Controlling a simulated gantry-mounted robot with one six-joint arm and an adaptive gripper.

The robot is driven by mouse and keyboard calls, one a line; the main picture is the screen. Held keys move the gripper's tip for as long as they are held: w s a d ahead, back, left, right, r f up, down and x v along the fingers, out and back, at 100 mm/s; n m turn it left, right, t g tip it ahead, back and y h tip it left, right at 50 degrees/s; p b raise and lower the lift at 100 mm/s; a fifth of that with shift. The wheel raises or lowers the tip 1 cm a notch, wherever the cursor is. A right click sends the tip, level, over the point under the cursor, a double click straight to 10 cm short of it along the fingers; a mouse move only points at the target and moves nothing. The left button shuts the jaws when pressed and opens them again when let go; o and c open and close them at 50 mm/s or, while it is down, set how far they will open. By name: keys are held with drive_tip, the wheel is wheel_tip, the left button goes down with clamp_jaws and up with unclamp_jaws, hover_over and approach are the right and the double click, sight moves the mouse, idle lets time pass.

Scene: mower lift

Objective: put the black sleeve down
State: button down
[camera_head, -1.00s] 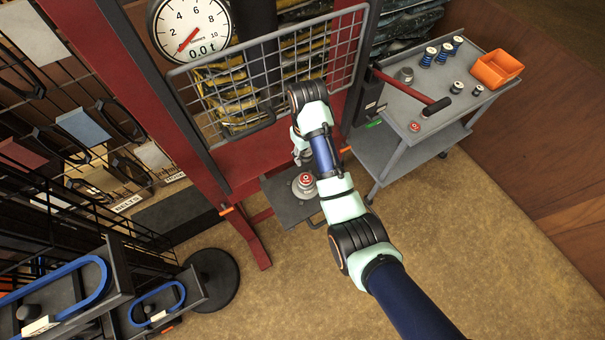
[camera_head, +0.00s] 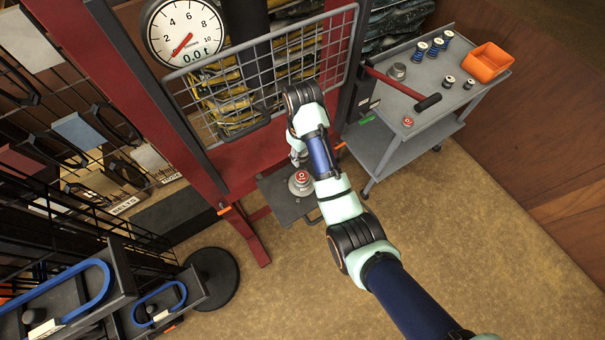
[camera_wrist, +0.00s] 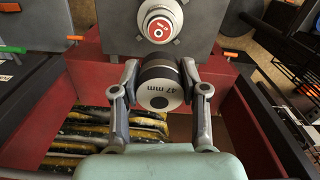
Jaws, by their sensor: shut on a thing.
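The black sleeve (camera_wrist: 157,72) is a short dark cylinder with a pale end face marked 47 mm in the wrist view. My gripper (camera_wrist: 160,88) is shut on it, with one finger on each side. Just beyond it in the wrist view is a round metal piece with a red-and-white top (camera_wrist: 158,25) on a grey plate (camera_wrist: 120,30). The head view shows this red-topped piece (camera_head: 300,182) on the grey plate (camera_head: 277,193) at the press. There my gripper (camera_head: 298,156) is mostly hidden by my arm, and the sleeve cannot be made out.
A red press frame (camera_head: 170,120) with a mesh guard (camera_head: 262,75) and a dial reading 0.0 t (camera_head: 186,30) stands behind.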

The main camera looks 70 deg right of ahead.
drive_tip(key=p, duration=0.1)
hover_over(303, 177)
wheel_tip(303, 177, down, 7)
drive_tip(key=shift+a+r, duration=0.1)
drive_tip(key=shift+r, duration=0.05)
drive_tip(key=shift+f, duration=2.55)
drive_tip(key=shift+f, duration=0.15)
drive_tip(key=c, duration=0.6)
unclamp_jaws()
wheel_tip(303, 177, up, 12)
drive_tip(key=shift+r+p, duration=0.2)
drive_tip(key=shift+p, duration=0.45)
